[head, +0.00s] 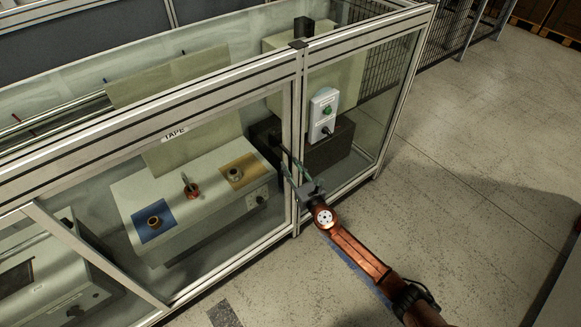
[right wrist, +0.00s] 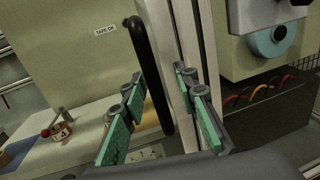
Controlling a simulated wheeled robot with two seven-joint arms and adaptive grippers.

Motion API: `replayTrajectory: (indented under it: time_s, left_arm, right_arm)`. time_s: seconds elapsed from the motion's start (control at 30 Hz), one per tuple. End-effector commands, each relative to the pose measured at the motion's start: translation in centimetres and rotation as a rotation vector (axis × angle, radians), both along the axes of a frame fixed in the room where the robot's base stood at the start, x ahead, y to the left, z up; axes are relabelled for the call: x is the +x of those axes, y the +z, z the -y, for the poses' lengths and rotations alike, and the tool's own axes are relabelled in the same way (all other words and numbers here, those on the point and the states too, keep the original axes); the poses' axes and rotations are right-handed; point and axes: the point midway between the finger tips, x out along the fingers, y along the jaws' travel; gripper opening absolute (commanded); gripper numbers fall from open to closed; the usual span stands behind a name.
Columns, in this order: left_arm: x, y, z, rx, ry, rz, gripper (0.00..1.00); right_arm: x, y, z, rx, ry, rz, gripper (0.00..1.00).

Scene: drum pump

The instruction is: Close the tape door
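My right gripper (head: 298,174) is at the right-hand edge of the door. Its green-padded fingers are spread apart, with the lower handle and post between them in the picture. Contact with the handle cannot be told. Whether the door is fully shut cannot be told. My left gripper is out of view.
Behind the clear panel, a pale bench (head: 190,225) carries a blue mat (head: 150,232) and a tan mat (head: 246,172). The floor (head: 475,150) at right is clear.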

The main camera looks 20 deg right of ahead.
Motion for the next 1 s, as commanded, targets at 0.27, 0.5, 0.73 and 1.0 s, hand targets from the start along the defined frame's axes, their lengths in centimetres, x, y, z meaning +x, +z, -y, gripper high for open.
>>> replayTrajectory:
  time_s: [0.27, 0.5, 0.73, 1.0]
  left_arm:
    - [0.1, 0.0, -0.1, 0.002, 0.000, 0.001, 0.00]
    - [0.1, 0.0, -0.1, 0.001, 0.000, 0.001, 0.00]
    - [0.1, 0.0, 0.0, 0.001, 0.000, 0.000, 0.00]
    - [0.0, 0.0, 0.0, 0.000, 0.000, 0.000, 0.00]
  right_arm:
    - [-0.9, -0.1, -0.1, 0.000, 0.003, 0.000, 0.28]
    - [-5.4, -0.2, 0.1, -0.001, 0.002, -0.003, 0.28]
    - [-9.8, -0.2, 0.1, 0.000, 0.002, -0.003, 0.28]
    - [-11.9, -0.1, 0.2, 0.000, 0.001, -0.001, 0.28]
